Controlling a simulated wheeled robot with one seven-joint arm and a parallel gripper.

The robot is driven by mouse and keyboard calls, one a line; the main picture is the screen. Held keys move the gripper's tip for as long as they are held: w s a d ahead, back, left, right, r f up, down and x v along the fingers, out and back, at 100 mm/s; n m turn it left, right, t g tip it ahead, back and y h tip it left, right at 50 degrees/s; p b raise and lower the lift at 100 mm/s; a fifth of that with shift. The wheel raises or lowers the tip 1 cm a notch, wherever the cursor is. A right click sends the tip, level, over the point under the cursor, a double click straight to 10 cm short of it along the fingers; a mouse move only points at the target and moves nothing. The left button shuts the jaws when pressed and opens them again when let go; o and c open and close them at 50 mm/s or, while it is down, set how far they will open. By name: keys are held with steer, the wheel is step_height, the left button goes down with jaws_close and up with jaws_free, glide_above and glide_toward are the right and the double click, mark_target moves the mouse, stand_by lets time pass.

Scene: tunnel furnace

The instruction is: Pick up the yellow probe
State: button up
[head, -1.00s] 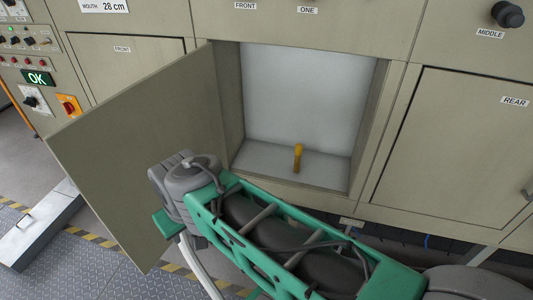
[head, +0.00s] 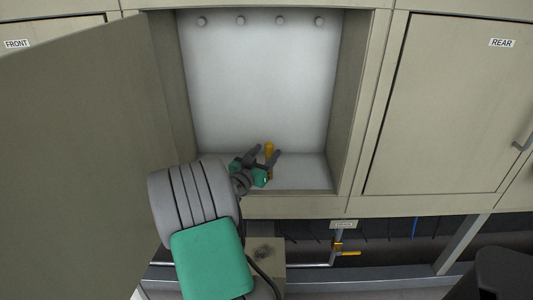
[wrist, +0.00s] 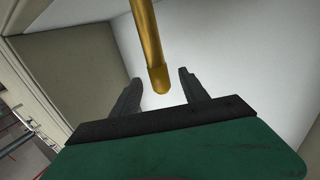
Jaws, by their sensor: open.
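My gripper (head: 266,153) reaches into the compartment and is open, with one finger to each side of the probe in the head view. In the wrist view the probe (wrist: 150,45) comes down from the top edge, and its rounded end shows between the two spread fingers of my gripper (wrist: 160,78). I see no finger touching it.
The open cabinet door (head: 85,150) stands to the left of my arm. The compartment's side walls and lower front edge surround the opening. Several round knobs (head: 241,20) line the upper back wall. The closed REAR door (head: 455,110) is at the right.

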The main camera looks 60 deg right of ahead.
steer(key=d, duration=0.2)
steer(key=shift+s+d, duration=0.1)
steer(key=shift+d, duration=0.3)
steer(key=shift+c, duration=0.2)
steer(key=shift+a, duration=0.1)
jaws_close()
